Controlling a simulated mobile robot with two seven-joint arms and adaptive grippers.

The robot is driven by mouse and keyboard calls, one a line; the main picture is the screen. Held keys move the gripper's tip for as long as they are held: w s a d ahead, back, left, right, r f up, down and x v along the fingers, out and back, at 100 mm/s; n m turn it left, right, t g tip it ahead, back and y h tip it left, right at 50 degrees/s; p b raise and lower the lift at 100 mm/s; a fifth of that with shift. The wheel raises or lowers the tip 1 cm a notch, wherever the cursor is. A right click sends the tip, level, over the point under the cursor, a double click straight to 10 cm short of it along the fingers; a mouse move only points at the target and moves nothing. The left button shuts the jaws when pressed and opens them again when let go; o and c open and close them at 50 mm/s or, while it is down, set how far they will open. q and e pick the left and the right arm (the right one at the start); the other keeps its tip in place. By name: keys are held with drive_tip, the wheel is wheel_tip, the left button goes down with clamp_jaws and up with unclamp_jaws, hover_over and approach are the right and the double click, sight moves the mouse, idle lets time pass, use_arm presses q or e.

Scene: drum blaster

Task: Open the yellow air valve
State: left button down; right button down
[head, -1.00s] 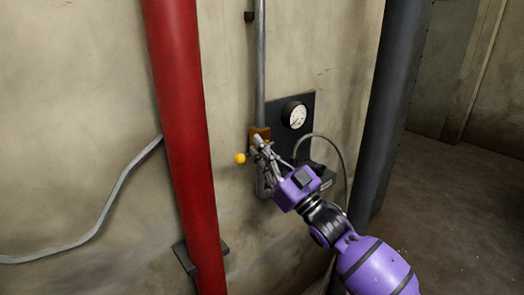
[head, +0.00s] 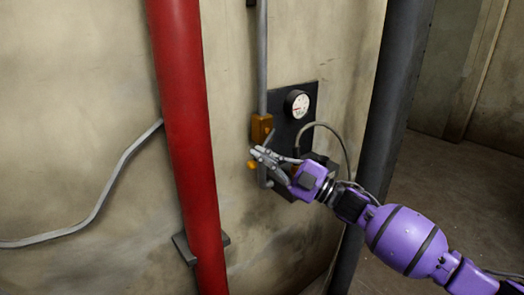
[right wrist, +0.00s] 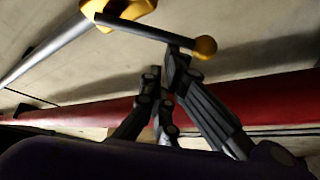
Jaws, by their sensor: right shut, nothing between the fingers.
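The yellow air valve (head: 262,127) is an orange-yellow body on the vertical grey pipe. Its lever ends in a yellow ball knob (head: 252,164), below and slightly left of the body. In the right wrist view the valve body (right wrist: 122,9) is at the top, and its grey lever (right wrist: 140,30) runs right to the knob (right wrist: 205,47). My right gripper (head: 258,152) is shut and empty, its fingertips at the knob end of the lever and partly hiding it. A finger overlaps the lever beside the knob; I cannot tell whether they touch. My left gripper is out of view.
A black panel with a round white gauge (head: 297,104) is right of the valve, with a hose (head: 335,133) looping below. A thick red pipe (head: 187,150) stands to the left, a dark column (head: 387,110) to the right. Open floor (head: 450,190) lies beyond the column.

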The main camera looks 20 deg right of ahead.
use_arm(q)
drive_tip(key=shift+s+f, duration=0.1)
use_arm(e)
drive_tip(key=d+f+n+g, duration=0.1)
drive_tip(key=n, duration=0.1)
drive_tip(key=w+d+f+n+g+h, duration=0.1)
drive_tip(key=n, duration=0.2)
drive_tip(key=d+f+n+g, duration=0.1)
drive_tip(key=n, duration=0.1)
drive_tip(key=shift+w+f+g, duration=0.15)
drive_tip(key=shift+f+g, duration=0.05)
drive_tip(key=shift+g, duration=0.2)
drive_tip(key=shift+d, duration=0.15)
idle(0.4)
